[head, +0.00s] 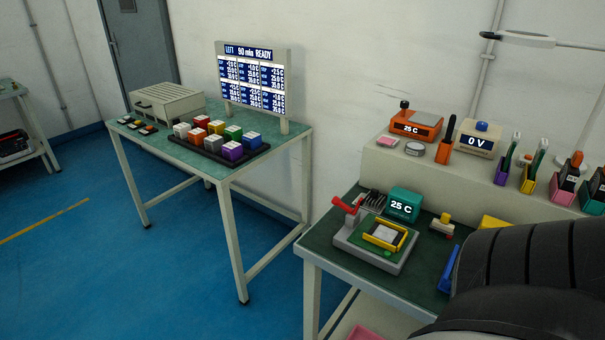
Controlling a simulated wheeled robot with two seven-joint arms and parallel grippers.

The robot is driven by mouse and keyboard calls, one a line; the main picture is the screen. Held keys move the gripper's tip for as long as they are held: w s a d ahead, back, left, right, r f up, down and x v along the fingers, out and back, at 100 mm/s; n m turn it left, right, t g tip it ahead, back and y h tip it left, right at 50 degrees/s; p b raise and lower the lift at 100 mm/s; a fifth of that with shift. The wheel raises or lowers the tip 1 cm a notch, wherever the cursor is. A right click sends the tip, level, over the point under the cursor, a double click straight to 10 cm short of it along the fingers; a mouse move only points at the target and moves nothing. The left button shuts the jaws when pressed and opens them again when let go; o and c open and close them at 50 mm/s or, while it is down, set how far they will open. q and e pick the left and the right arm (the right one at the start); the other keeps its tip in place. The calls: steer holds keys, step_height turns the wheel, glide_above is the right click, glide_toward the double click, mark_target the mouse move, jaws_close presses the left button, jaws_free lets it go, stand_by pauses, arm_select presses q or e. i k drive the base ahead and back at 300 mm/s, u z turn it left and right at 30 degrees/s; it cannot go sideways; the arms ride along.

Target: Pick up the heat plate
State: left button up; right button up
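An orange device (415,125) with a grey flat top, a black knob and a "25 C" display stands on the raised shelf at the right; it looks like the heat plate. A teal box (403,205) also reading "25 C" stands on the green bench top below it, so I cannot be fully sure which is meant. Neither of my grippers shows in the head view. A dark ribbed part of my arm covers the lower right corner and hides part of the bench.
The right bench (318,250) holds a grey fixture (352,243) with a red lever and yellow frame. The shelf (400,165) also carries a "0 V" meter (478,138) and tool holders. A left table (222,170) bears coloured blocks and a display board (252,80). Blue floor (170,260) is clear between.

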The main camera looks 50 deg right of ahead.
mark_target(373, 203)
steer(key=u, duration=0.05)
steer(key=i, duration=2.3)
steer(key=z, duration=3.15)
